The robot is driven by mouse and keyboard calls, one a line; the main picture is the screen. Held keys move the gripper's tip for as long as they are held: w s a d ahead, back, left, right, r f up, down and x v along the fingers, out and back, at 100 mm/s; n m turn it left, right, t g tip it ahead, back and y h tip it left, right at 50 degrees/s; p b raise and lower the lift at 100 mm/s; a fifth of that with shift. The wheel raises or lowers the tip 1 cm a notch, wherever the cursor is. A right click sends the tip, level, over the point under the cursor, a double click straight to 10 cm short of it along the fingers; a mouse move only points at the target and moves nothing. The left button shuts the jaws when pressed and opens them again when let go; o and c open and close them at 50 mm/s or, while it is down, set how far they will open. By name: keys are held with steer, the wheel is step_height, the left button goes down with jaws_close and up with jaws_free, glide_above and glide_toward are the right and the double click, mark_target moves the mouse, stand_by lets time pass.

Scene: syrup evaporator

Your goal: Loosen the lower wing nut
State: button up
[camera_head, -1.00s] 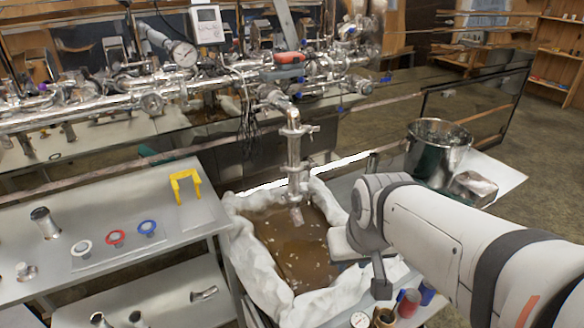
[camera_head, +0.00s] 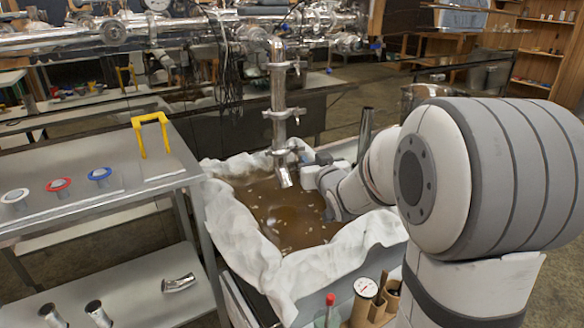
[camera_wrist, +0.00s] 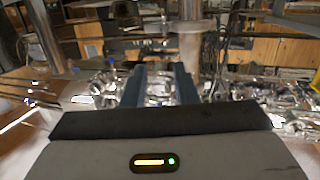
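The vertical steel pipe (camera_head: 279,90) hangs over the tub of brown liquid. It has a clamp high up, a middle clamp (camera_head: 284,113) and a lower clamp (camera_head: 282,152) just above its angled outlet (camera_head: 283,176). The lower wing nut is too small to make out clearly at the lower clamp's right side. My gripper (camera_head: 306,168) is close to that side, partly hidden by my arm. In the wrist view, the dark blue fingers of my gripper (camera_wrist: 160,75) are apart. Shiny metal shows between them; I cannot tell whether it is touched.
The tub (camera_head: 235,245) has a crumpled white lining. A grey table at left carries a yellow bracket (camera_head: 142,122), a red ring (camera_head: 58,184) and a blue ring (camera_head: 99,174). A dial gauge (camera_head: 366,287) stands at front. Steel piping (camera_head: 60,42) runs across the back.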

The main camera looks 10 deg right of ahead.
mark_target(297, 152)
steer(key=w+a+f+t+b, duration=0.1)
steer(key=w+b, duration=0.1)
steer(key=w, duration=0.7)
steer(key=shift+a+f+y, duration=0.2)
steer(key=shift+a+y, duration=0.15)
steer(key=shift+y, duration=0.05)
steer(key=shift+w, duration=0.1)
jaws_close()
steer(key=shift+n, duration=0.3)
